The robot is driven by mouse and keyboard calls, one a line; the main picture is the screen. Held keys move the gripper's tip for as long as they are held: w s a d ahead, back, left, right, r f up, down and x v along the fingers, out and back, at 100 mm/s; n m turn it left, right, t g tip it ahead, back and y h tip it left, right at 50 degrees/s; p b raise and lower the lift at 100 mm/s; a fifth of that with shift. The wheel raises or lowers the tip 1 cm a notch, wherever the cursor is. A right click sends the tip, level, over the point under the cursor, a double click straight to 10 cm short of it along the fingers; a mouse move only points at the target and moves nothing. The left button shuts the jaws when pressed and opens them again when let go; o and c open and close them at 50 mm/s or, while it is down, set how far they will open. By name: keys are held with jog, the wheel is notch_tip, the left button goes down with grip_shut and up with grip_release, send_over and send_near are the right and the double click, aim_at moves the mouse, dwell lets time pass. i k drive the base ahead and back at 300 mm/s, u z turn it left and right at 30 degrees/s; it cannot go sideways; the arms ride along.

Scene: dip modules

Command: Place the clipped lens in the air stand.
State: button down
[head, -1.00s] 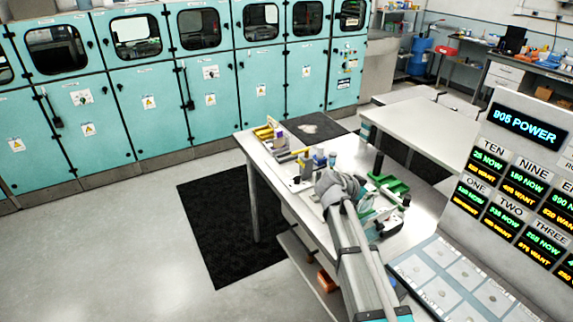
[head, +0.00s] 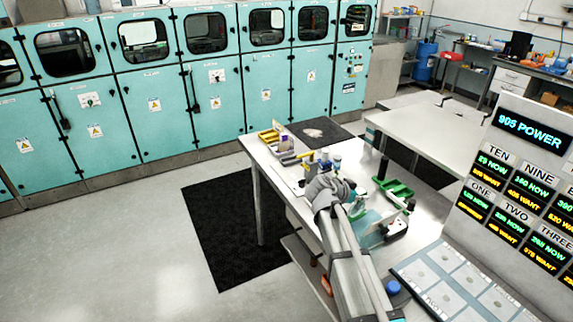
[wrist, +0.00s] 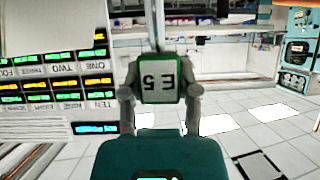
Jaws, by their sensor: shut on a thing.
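A green-edged block with a pale face marked "E5" (wrist: 160,82) is held between the two grey fingers of my gripper (wrist: 160,97) in the wrist view. The marking appears upside down. I cannot tell how it joins the clipped lens, and no lens shows clearly. A thin stem rises behind the block. In the head view my arm's wrist is over the workbench (head: 284,180) and hides the fingers and the held thing. I cannot pick out the air stand for certain among the small items.
On the bench are a yellow tray (head: 270,138), small bottles (head: 324,163), a dark upright cylinder (head: 383,168), a green tray (head: 396,188) and a pale device (head: 388,232). A display panel (head: 515,190) stands at right. Open floor (head: 110,250) lies at left.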

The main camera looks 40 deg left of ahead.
aim_at(308, 162)
jog(key=u, duration=2.15)
jog(key=i, duration=1.85)
